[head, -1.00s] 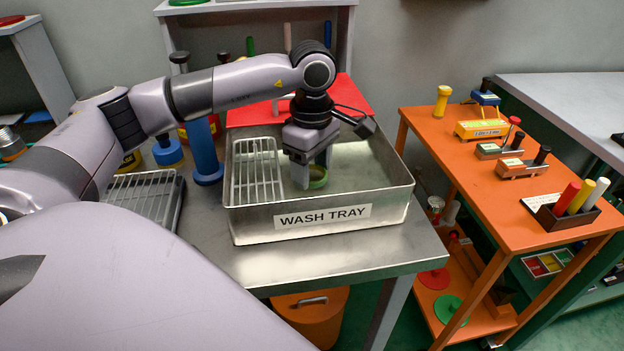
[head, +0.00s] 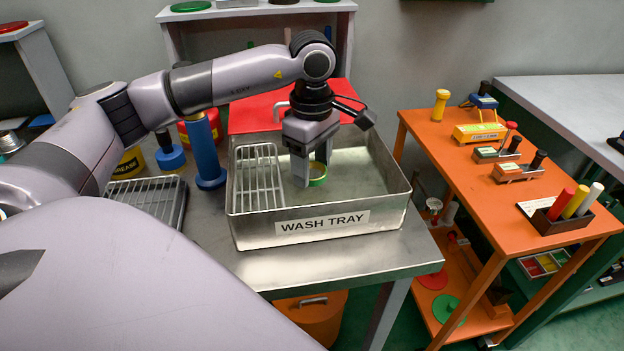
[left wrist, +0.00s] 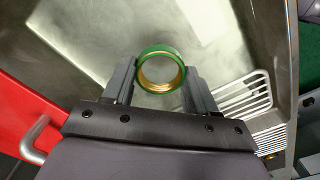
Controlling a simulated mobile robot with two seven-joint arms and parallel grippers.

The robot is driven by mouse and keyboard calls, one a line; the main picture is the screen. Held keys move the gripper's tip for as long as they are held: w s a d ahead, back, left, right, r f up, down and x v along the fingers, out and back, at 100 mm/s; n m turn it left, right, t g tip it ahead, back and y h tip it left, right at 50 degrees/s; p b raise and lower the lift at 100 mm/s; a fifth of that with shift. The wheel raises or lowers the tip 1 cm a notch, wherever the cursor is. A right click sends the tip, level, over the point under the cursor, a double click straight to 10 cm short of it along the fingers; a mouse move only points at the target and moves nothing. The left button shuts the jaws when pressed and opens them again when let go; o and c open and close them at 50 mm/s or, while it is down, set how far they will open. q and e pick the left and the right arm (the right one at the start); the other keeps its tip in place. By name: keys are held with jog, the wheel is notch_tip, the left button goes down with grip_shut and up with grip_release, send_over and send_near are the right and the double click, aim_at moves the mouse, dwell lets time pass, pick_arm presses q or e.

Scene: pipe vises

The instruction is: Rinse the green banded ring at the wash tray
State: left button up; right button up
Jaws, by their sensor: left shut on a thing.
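The green banded ring (head: 319,174) is held between the fingers of my left gripper (head: 312,165), over the open part of the wash tray (head: 322,228). In the left wrist view the ring (left wrist: 160,50) is a short open tube with a green outer band and a gold inner wall. The two grey fingers of the left gripper (left wrist: 161,84) grip it from opposite sides. The ring is below the tray's rim line in the picture; I cannot tell whether it touches the tray floor or any water. My right gripper is not in view.
A wire rack (head: 257,180) fills the tray's left end. A blue post (head: 206,152) and another rack (head: 150,200) stand left of the tray. A red panel (head: 245,118) is behind it. An orange table (head: 480,185) with small fixtures is at right.

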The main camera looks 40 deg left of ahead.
pick_arm(q)
jog(key=shift+r+p, duration=0.45)
jog(key=shift+r, duration=0.45)
notch_tip(320, 180, up, 7)
jog(key=p, duration=0.4)
jog(key=shift+f+p, duration=0.15)
jog(key=shift+p, duration=0.2)
dwell(1.2)
notch_tip(320, 180, up, 4)
jog(key=p, duration=0.3)
dwell(0.6)
jog(key=shift+f, duration=0.1)
